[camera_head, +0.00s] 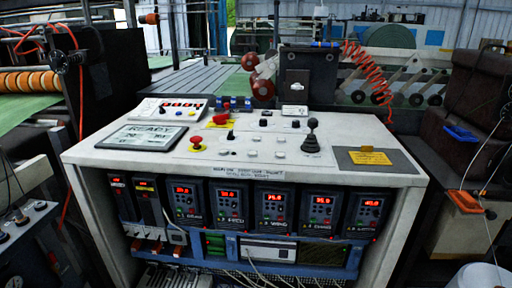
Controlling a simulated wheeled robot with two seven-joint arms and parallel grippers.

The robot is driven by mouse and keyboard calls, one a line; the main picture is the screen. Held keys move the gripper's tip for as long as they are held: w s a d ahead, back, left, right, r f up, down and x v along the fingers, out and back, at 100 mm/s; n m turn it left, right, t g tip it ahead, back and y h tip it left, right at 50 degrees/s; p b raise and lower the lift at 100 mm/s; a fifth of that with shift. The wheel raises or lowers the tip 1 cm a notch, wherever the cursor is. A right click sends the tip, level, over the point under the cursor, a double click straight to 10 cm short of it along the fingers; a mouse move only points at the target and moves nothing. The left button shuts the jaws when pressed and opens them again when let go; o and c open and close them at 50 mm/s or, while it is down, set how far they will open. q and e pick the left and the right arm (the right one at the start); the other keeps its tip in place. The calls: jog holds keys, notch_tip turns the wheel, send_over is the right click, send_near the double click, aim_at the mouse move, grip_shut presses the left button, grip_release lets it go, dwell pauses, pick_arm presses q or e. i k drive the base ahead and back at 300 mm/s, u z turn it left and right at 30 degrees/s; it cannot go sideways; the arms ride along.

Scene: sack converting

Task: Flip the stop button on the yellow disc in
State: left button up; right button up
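The stop button (196,140) is a red mushroom knob on a yellow disc (197,147). It stands on the left part of the white, sloping top of a control console, to the right of a tablet-like display (142,137) that reads READY. The button appears upright on its disc, and nothing covers it. Neither of my grippers shows in the head view.
The console top (350,127) also carries a black joystick (311,136), a red part (221,119), a small box with red buttons (167,109) and several small knobs. Controllers with red digits (275,207) fill its front. Machinery stands behind and on both sides.

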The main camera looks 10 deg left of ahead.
aim_at(196, 140)
jog(key=u, duration=0.7)
jog(key=i, duration=0.9)
jog(key=u, duration=0.45)
